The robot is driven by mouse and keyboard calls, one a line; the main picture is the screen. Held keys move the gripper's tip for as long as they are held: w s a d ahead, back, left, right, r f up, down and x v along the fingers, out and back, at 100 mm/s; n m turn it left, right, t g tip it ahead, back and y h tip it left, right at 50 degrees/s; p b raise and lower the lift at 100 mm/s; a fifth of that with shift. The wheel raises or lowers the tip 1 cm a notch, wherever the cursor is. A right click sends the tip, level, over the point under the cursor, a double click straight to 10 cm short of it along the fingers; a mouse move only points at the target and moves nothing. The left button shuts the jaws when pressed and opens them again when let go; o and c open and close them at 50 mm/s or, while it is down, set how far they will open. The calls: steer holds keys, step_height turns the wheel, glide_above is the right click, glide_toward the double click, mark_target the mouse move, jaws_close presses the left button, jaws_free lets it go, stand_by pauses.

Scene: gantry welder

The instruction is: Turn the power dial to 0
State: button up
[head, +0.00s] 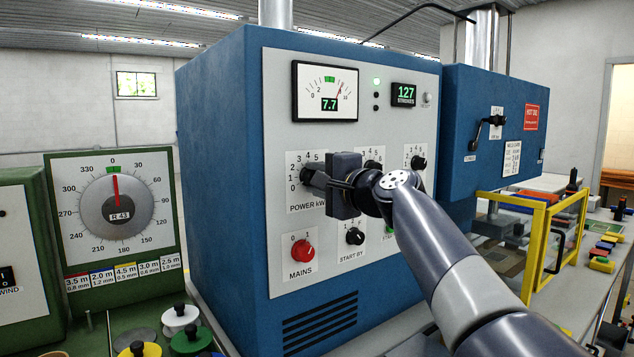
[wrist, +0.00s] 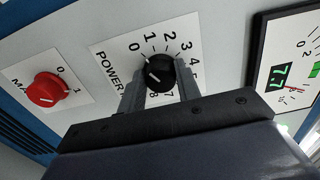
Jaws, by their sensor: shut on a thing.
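The power dial (head: 307,176) is a black round knob on a white plate marked POWER kW, on the front of the blue machine. In the head view my gripper (head: 320,180) covers its right side and part of its scale. In the wrist view the dial (wrist: 160,70) sits between my two fingers, and my gripper (wrist: 160,85) is shut on it. A short white mark shows on the knob's face; I cannot tell exactly which number it points to. The meter (head: 325,92) above reads 7.7, with its red needle right of the green band.
Below the power dial is the red MAINS knob (head: 302,250). The START BY knob (head: 354,236) is to its right, below my gripper. Other black knobs (head: 419,163) sit to the right on the panel. A green dial gauge (head: 114,200) stands at the left.

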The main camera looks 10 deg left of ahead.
stand_by(0.3)
steer(key=o, duration=1)
steer(key=shift+s+d, duration=0.1)
steer(key=b+v, duration=0.3)
steer(key=v, duration=0.7)
steer(key=shift+s+d, duration=0.2)
steer(key=shift+d, duration=0.05)
steer(key=shift+w+a, duration=0.1)
steer(key=p+x, duration=0.3)
steer(key=x, duration=0.7)
steer(key=shift+w+a, duration=0.2)
steer(key=shift+a, duration=0.05)
